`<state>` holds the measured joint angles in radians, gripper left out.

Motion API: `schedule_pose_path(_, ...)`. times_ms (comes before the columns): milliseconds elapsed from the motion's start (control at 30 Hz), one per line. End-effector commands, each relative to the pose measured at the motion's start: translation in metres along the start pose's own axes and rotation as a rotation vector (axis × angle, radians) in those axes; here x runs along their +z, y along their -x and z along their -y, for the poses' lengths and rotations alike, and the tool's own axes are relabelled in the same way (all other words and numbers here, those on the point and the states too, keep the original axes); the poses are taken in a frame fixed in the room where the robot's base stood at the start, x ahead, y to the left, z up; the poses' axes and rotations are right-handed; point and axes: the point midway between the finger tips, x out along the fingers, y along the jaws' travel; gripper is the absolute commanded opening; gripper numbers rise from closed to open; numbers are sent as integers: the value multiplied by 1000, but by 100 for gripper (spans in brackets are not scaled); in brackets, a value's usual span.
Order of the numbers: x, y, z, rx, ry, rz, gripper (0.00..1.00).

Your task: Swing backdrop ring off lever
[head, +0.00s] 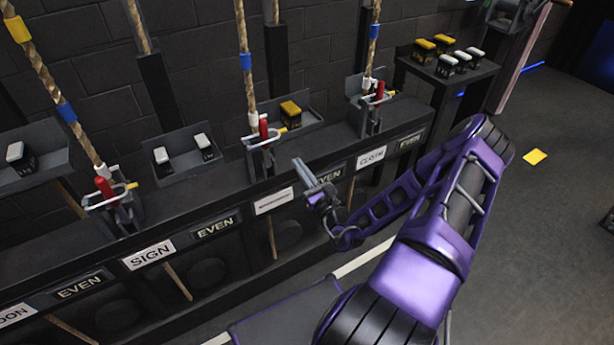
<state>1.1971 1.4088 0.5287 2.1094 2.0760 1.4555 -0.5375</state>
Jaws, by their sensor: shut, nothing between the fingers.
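A red lever (264,130) stands upright in the rope lock above a white label (273,201) between SIGN and CLOTH; its small print is hard to read, but it fits the backdrop. A pale metal ring (247,141) lies around the lever and the rope (247,85). A short yellow tip (283,130) sticks out at its right. My gripper (297,163) is shut and empty, in front of the rail, to the right of and lower in the picture than this lock. It looks apart from the ring.
Similar locks with red levers stand at the SIGN station (105,187) and the CLOTH station (379,91). Trays with weights (290,110) sit behind the rail. A side table (452,65) with several yellow and white-topped blocks is at the back right. Open floor lies at right.

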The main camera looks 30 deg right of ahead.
Motion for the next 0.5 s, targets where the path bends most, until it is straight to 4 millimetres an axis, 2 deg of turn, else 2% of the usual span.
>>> schedule_pose_path(100,0,-27,0,1,2,3,0)
schedule_pose_path(200,4,-44,0,0,2,3,0)
schedule_pose_path(300,16,-54,0,1,2,2,0)
schedule_pose_path(500,27,-65,0,0,1,1,0)
